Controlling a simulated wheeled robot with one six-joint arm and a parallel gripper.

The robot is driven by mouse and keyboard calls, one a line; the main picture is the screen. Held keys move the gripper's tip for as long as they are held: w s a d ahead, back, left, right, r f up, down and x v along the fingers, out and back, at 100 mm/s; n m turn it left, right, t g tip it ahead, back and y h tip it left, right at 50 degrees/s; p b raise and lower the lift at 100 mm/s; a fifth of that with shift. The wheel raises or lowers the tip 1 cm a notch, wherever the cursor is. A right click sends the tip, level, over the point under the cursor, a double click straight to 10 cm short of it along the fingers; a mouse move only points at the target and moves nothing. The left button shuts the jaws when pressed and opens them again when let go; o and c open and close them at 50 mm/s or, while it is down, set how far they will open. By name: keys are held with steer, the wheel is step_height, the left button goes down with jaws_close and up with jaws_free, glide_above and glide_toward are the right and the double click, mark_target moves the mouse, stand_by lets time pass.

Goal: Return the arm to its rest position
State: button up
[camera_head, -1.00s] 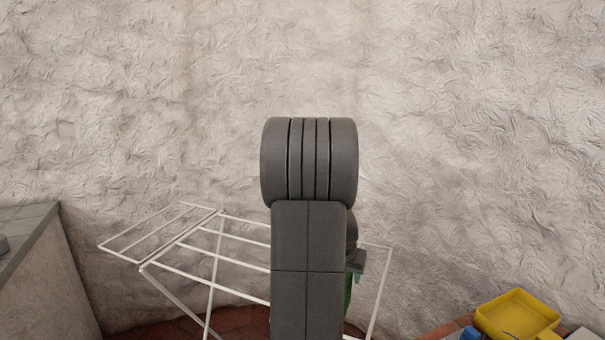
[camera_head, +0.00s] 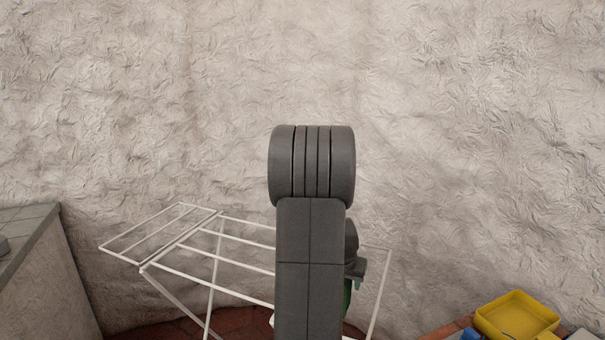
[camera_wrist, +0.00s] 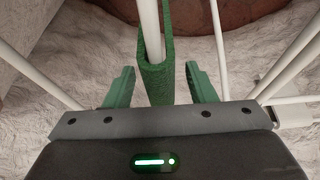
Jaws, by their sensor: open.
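My gripper (camera_wrist: 160,68) is open in the wrist view, with one green finger on each side. A green, cloth-like piece (camera_wrist: 155,84) is folded around a white bar of the drying rack (camera_wrist: 150,28) and shows between the fingers. I see gaps on both sides of it, but cannot tell its depth relative to the fingertips. In the head view my dark grey arm stands upright in the middle and hides most of the gripper. A bit of green shows at the arm's right edge; I cannot tell whether it is finger or cloth.
The white drying rack (camera_head: 222,262) stands behind and around my arm. A grey-topped counter (camera_head: 28,222) is at the left. A yellow tray (camera_head: 517,312) and a blue object (camera_head: 469,334) are at the lower right. A rough pale wall (camera_head: 450,130) fills the back.

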steer(key=v, duration=1.3)
steer(key=x, duration=1.3)
steer(key=shift+f, duration=0.3)
step_height(320, 180, up, 4)
steer(key=p, duration=0.3)
steer(key=shift+f, duration=0.2)
steer(key=shift+r+p, duration=0.75)
steer(key=shift+p, duration=0.15)
step_height(320, 180, up, 10)
steer(key=p, duration=0.6)
steer(key=shift+p, duration=0.4)
steer(key=shift+s, duration=0.1)
